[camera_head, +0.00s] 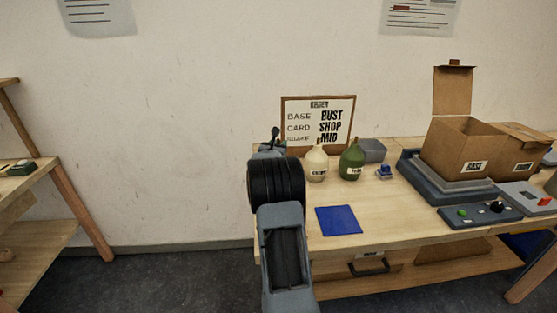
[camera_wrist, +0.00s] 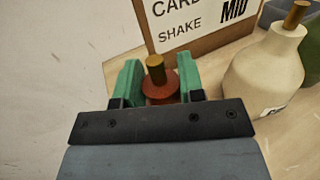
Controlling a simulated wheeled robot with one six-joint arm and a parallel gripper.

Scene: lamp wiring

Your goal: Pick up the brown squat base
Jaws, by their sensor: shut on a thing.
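The brown squat base (camera_wrist: 158,88) is reddish-brown with a brass-coloured stem on top. In the wrist view it sits between the two green fingers of my gripper (camera_wrist: 161,72), which is shut on it. Its lower part is hidden by the gripper body, so I cannot tell whether it touches the table. In the head view my arm hides the base at the table's left end. A cream base (camera_head: 316,162) with a brass stem stands just right of my gripper; it also shows in the wrist view (camera_wrist: 265,75). A green base (camera_head: 351,160) stands beyond it.
A framed sign (camera_head: 318,122) stands close behind my gripper. A blue mat (camera_head: 338,220) lies on the table (camera_head: 400,215) at the front. A grey bin (camera_head: 372,150) and cardboard boxes (camera_head: 461,146) stand to the right. Bare table lies right of the mat.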

